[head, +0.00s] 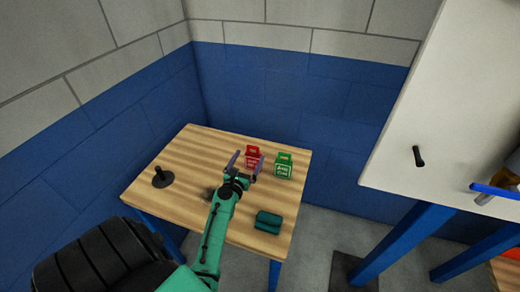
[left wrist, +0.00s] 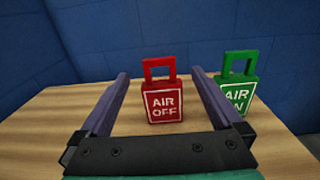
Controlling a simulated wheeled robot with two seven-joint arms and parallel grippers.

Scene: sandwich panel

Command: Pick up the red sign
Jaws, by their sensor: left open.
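The red sign (head: 253,157) stands upright on the wooden table, near its back edge. In the left wrist view the red sign (left wrist: 165,100) reads "AIR OFF" and has an open handle loop on top. My left gripper (head: 246,164) is open and low over the table, facing the sign. In the left wrist view its two fingers (left wrist: 160,88) are spread to either side of the sign, with clear space between each finger and the sign. Nothing is held. My right gripper is not in view.
A green "AIR ON" sign (head: 283,167) stands just right of the red one, close to my right finger in the left wrist view. The wooden table (head: 180,205) also holds a dark stand (head: 162,178) and a folded teal item (head: 268,222). A white panel (head: 440,120) is at right.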

